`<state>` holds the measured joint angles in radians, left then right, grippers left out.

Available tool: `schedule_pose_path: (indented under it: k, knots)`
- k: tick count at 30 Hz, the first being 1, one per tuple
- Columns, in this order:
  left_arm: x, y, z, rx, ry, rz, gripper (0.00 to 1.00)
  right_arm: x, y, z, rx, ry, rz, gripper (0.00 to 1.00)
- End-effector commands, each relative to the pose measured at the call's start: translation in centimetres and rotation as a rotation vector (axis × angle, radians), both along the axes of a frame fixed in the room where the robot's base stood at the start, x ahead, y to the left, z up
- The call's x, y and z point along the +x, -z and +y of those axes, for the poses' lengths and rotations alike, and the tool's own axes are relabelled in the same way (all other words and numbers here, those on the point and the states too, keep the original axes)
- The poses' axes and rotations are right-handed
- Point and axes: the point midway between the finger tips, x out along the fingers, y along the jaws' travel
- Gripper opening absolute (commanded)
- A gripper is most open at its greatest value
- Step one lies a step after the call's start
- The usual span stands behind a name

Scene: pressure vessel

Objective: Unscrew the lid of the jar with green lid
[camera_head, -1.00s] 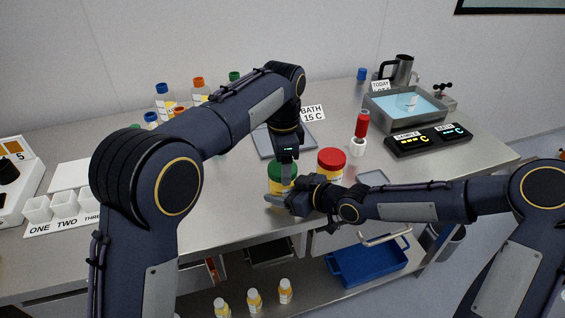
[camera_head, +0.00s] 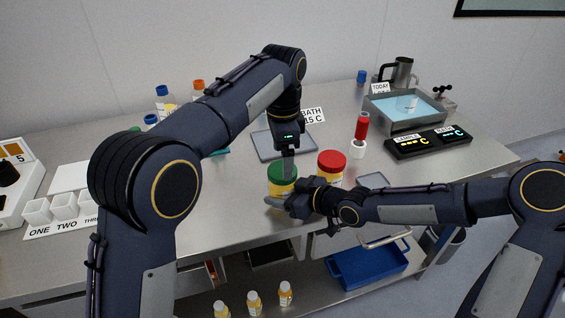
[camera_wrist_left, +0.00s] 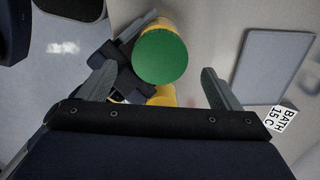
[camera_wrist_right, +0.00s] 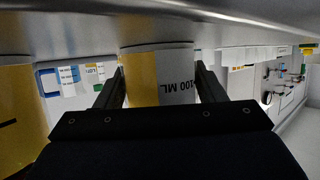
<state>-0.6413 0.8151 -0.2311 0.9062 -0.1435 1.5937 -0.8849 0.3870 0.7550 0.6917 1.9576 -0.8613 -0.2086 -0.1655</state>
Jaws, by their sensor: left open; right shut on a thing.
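The jar with the green lid (camera_head: 282,172) stands upright on the steel bench, its yellow body (camera_head: 278,187) partly hidden by my grippers. My right gripper (camera_head: 285,203) is shut on the jar's body from the side. In the right wrist view the yellow jar with its white "100 ML" label (camera_wrist_right: 176,88) sits between the fingers. My left gripper (camera_head: 287,166) points down at the green lid from above. In the left wrist view its open fingers (camera_wrist_left: 156,78) stand wide apart, with the round green lid (camera_wrist_left: 160,57) showing in the gap, apart from both fingers.
A jar with a red lid (camera_head: 331,160) stands close to the right of the green-lidded jar. A grey plate (camera_head: 270,144) lies behind. A red-topped tube (camera_head: 361,127), a black display box (camera_head: 428,141) and a water bath (camera_head: 388,125) are farther right.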

Motion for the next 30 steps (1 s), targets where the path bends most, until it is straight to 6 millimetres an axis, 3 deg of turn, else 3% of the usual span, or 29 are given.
schedule_pose_path:
  k: [7,19,23,30]
  knots:
    - [0.0,-1.2,-0.1,0.001,0.025,0.002,0.85,0.0,0.0,0.0,0.001,0.000,-0.001,0.00]
    - [0.0,-4.1,0.0,0.001,0.275,0.003,0.85,0.0,0.0,0.0,0.001,0.000,-0.001,0.00]
    - [0.0,-3.4,0.1,0.002,0.290,0.002,0.85,0.0,0.0,0.0,0.001,0.000,-0.001,0.00]
    - [-0.1,0.3,0.1,0.002,0.290,0.004,0.85,0.0,0.0,0.0,0.001,0.000,-0.001,0.00]
